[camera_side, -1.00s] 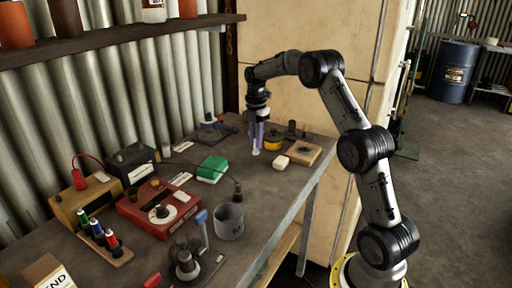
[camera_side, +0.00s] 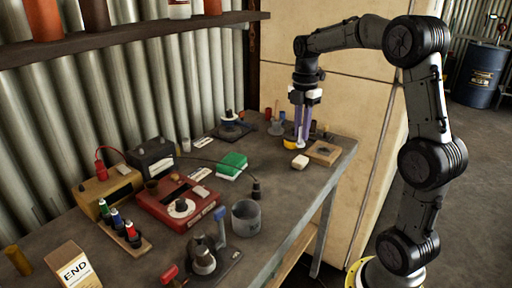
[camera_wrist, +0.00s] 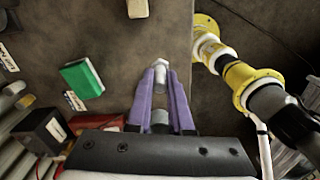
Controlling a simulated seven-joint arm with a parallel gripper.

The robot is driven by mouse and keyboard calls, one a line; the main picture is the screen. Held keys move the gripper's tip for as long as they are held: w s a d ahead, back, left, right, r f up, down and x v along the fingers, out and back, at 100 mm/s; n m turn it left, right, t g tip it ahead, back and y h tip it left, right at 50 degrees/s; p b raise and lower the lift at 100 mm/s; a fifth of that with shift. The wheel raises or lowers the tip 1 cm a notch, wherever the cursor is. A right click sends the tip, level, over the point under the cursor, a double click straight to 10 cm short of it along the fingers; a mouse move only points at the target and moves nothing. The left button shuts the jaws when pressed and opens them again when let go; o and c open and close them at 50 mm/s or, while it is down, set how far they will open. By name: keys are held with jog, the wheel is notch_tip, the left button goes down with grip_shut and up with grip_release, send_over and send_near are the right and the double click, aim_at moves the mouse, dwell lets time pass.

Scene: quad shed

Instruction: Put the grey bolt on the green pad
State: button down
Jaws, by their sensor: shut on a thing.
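My gripper (camera_side: 301,146) points down over the far end of the bench. In the wrist view its two purple fingers (camera_wrist: 160,82) are closed together on a small light-grey piece, taken as the grey bolt (camera_wrist: 160,66), whose end shows between the fingertips. The bolt is too small to make out in the side view. The green pad (camera_side: 232,163) is a green block with a whitish lower layer, lying on the bench left of and nearer than my gripper. It also shows left of the fingers in the wrist view (camera_wrist: 82,77). Nothing is seen lying on it.
A cream block (camera_side: 300,161) and a wooden square (camera_side: 324,152) lie near the gripper, with a yellow round item (camera_side: 290,143) behind the fingers. A red box (camera_side: 176,205) and grey cup (camera_side: 246,218) stand nearer. A dark cable runs behind the pad.

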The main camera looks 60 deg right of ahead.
jog(key=w+a+r, duration=0.4)
jog(key=a, duration=0.6)
send_over(239, 163)
jog(key=shift+f, duration=6.4)
jog(key=shift+f, duration=0.15)
jog(key=c, duration=0.8)
grip_release()
